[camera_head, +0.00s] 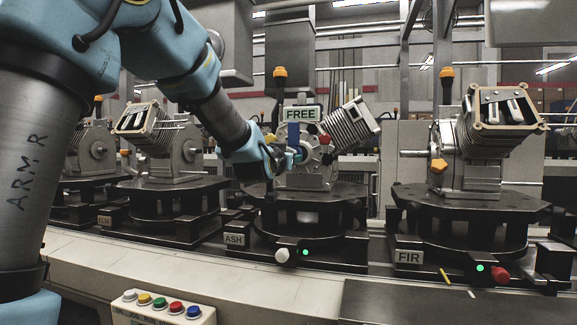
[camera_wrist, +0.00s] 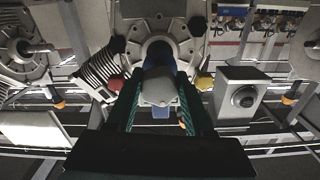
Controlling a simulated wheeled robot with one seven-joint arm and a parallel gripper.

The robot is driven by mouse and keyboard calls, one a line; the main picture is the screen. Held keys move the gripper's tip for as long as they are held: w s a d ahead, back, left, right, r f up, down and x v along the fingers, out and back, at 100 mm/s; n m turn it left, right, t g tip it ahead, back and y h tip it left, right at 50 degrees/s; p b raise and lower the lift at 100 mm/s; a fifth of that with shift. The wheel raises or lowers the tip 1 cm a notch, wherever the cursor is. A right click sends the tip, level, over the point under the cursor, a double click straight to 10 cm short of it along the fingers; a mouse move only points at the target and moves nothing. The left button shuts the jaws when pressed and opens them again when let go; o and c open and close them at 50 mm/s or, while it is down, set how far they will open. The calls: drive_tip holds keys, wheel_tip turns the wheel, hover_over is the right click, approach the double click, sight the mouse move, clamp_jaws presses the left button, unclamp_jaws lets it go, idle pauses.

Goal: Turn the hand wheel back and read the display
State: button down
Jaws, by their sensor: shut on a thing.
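My gripper (camera_head: 276,157) is at the machine (camera_head: 312,180) of the ASH station, in front of its round flange. In the wrist view my two dark teal fingers (camera_wrist: 158,108) are shut on a rounded grey part with blue beside it, apparently the hand wheel (camera_wrist: 158,85). The wheel's angle is not clear.
The FIR station (camera_head: 470,195) stands to the right, and another machine (camera_head: 162,140) to the left. A finned cylinder (camera_head: 350,127) juts up to the right of the display. A panel of coloured buttons (camera_head: 162,306) lies in front. A white knob (camera_head: 282,255) and a green light mark the ASH base.

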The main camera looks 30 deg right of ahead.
drive_tip(key=shift+f+m+b, duration=0.15)
drive_tip(key=shift+m+b, duration=0.3)
drive_tip(key=shift+m, duration=0.55)
drive_tip(key=shift+c, duration=1.4)
unclamp_jaws()
drive_tip(key=shift+a, duration=0.1)
drive_tip(key=v, duration=1)
drive_tip(key=shift+s+a+b, duration=0.25)
drive_tip(key=shift+b, duration=0.2)
